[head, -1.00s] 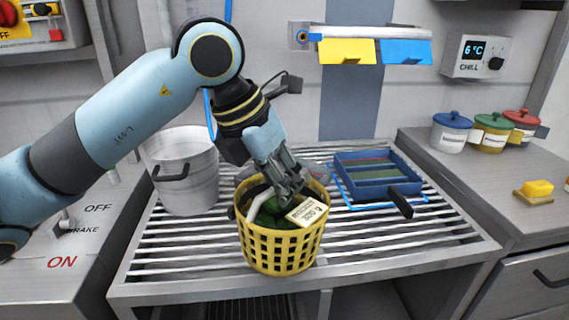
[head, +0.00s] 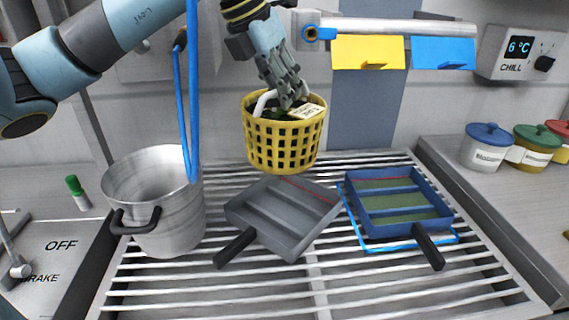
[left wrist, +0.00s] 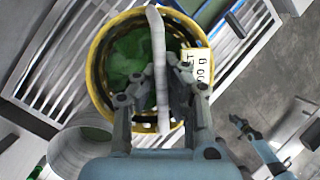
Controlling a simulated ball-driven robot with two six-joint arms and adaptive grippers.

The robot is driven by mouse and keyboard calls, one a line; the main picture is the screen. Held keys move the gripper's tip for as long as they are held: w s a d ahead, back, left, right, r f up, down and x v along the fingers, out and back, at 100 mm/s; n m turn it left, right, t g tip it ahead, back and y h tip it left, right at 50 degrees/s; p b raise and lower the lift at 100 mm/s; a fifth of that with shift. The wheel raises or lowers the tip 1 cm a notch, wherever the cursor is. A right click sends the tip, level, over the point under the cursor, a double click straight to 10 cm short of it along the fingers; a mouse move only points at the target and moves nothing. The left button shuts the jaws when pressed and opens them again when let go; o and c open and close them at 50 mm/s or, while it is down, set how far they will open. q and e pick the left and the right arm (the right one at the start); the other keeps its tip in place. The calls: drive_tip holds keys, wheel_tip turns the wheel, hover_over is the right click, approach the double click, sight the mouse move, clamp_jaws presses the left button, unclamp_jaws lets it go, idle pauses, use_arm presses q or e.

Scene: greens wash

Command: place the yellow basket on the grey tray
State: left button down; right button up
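The yellow basket (head: 283,146) hangs in the air in the head view, with dark green contents and a pale label tag on its rim. My left gripper (head: 288,100) is at its top, shut on the white handle. The left wrist view shows the white handle (left wrist: 158,60) running between the fingers (left wrist: 160,90), with the yellow rim (left wrist: 96,75) around green leaves. The grey tray (head: 283,214) lies on the slatted rack below the basket, divided into compartments, its black handle toward the front left. My right gripper is not recognisable in the head view.
A steel pot (head: 155,200) stands left of the grey tray. A blue tray (head: 398,203) with a black handle lies to its right, inside a blue outline. Yellow (head: 368,51) and blue flaps hang from a rail behind. Lidded jars (head: 487,147) stand at right.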

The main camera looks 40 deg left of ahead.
sight(284, 158)
use_arm(q)
wheel_tip(284, 158, down, 9)
drive_tip(key=shift+f, duration=0.1)
wheel_tip(284, 158, down, 4)
drive_tip(key=shift+r+p, duration=0.25)
drive_tip(key=shift+p, duration=0.05)
drive_tip(key=shift+f, duration=0.3)
drive_tip(key=c, duration=2)
unclamp_jaws()
drive_tip(key=shift+f, duration=0.1)
drive_tip(key=o, duration=0.5)
